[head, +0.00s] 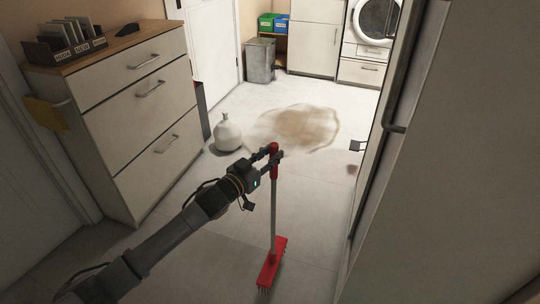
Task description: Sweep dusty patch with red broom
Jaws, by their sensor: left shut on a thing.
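The red broom (273,250) hangs upright in the head view, its red head low near the floor and its grey shaft rising to a red handle top. My left gripper (271,154) is shut on the handle near its top. I cannot tell whether the bristles touch the floor. The dusty patch (300,125) is a brown smear on the pale tiled floor, farther off beyond the gripper and broom. My right gripper does not show.
A white rounded bag or jug (228,133) stands on the floor left of the patch. A drawer cabinet (130,110) lines the left, and a tall pale cabinet (450,170) the right. A grey bin (260,60) and a washing machine (374,22) stand at the back. A small dark object (356,145) is by the right cabinet.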

